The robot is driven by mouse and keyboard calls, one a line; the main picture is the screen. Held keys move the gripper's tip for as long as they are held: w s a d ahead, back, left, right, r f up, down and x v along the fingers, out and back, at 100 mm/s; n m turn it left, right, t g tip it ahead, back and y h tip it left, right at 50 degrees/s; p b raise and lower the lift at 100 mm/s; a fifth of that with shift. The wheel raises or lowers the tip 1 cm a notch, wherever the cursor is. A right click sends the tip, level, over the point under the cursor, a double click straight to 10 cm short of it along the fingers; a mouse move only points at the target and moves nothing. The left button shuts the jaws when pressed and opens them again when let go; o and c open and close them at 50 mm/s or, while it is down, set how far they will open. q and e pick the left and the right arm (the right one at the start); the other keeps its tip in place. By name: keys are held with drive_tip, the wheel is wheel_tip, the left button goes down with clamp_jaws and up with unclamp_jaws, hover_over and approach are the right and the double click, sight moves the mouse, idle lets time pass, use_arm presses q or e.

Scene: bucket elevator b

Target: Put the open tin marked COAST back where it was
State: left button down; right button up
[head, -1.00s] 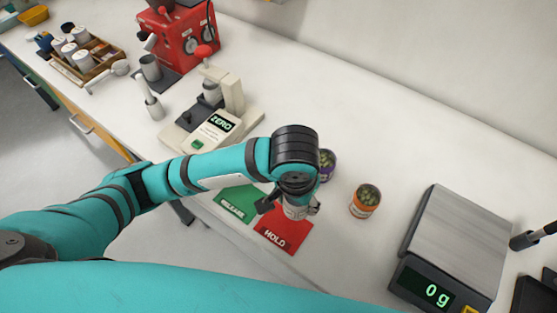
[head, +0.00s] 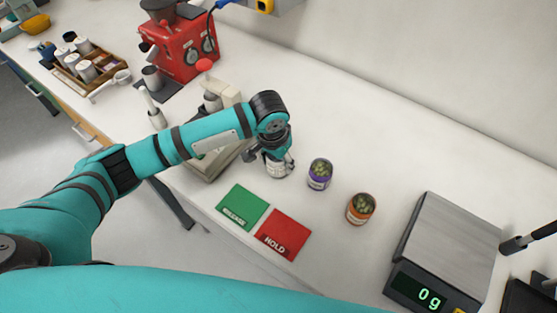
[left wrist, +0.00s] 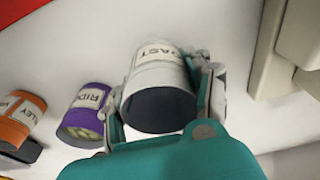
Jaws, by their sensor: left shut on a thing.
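The white tin (head: 279,169) with a label reading "...AST" in the left wrist view (left wrist: 160,80) is between the fingers of my left gripper (head: 272,160). My left gripper is shut on it and holds it upright, beside the purple tin. The purple tin (head: 319,174), lettered "RID...", stands open with green contents just to the right. The orange tin (head: 360,208), lettered "...LEY", stands open further right. A green RELEASE mat (head: 242,208) and a red HOLD mat (head: 283,235) lie bare at the front edge. Whether the held tin touches the counter I cannot tell. My right gripper is not in view.
A scale (head: 450,240) reading 0 g stands at the right. A pale machine (head: 205,165) is partly hidden behind my left arm. A red grinder (head: 182,40) and a wooden rack of containers (head: 88,65) stand at the far left. The counter behind the tins is clear.

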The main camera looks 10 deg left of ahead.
use_arm(q)
drive_tip(key=shift+f, duration=0.65)
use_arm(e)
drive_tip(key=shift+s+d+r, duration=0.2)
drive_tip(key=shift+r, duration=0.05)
use_arm(q)
drive_tip(key=c, duration=0.5)
unclamp_jaws()
drive_tip(key=shift+f, duration=0.15)
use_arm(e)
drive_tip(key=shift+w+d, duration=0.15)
use_arm(q)
drive_tip(key=r, duration=0.4)
drive_tip(key=s+r, duration=0.1)
drive_tip(key=r, duration=0.3)
drive_tip(key=r+b, duration=0.1)
drive_tip(key=r, duration=0.3)
drive_tip(key=shift+s+a+r, duration=0.1)
drive_tip(key=shift+s+a, duration=0.2)
drive_tip(key=shift+s, duration=0.1)
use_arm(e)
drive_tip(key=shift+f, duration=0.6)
